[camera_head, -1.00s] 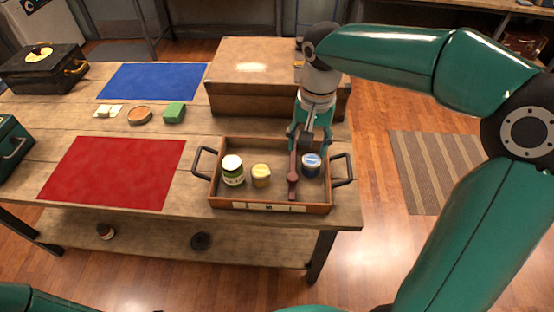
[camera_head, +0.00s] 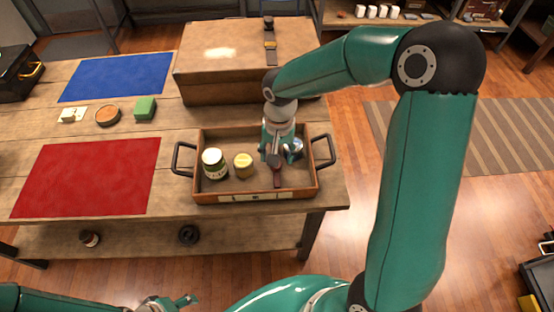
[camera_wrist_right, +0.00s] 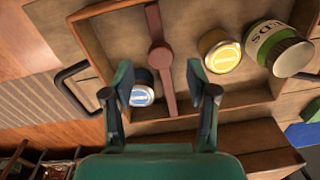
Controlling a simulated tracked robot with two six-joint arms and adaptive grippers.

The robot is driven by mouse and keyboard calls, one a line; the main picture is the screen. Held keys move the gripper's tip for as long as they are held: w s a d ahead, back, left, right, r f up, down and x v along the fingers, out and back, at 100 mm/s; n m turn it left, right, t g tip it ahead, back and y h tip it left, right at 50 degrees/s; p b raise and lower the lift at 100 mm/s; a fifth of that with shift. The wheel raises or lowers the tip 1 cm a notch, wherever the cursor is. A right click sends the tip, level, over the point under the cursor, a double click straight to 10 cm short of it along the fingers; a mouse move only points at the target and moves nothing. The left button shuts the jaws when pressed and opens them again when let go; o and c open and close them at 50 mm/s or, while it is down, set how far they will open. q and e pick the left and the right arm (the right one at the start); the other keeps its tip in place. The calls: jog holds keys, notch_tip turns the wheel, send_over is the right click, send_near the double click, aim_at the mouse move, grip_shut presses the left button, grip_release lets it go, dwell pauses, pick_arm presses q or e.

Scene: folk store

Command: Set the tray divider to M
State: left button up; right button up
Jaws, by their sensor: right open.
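The wooden tray (camera_head: 310,186) with black side handles stands near the table's front edge. Its dark red divider (camera_head: 277,179) runs front to back, right of the middle. A pale label strip (camera_head: 253,197) is on the front wall; its letters are too small to read. My right gripper (camera_head: 277,157) is open above the divider. In the right wrist view, the divider (camera_wrist_right: 160,55) shows between the spread fingers (camera_wrist_right: 161,82), with no visible grip. My left gripper (camera_head: 182,302) is at the bottom edge, far from the tray; its jaw state is unclear.
Left of the divider are a green jar (camera_head: 214,164) and a yellow-lidded jar (camera_head: 244,165). A blue-lidded jar (camera_wrist_right: 142,88) is right of it, close to my right gripper. A large box (camera_head: 225,85) stands behind the tray. A red mat (camera_head: 85,178) lies left.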

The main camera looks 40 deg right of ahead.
jog(key=shift+w+f, duration=0.1)
jog(key=shift+f, duration=1.8)
grip_shut()
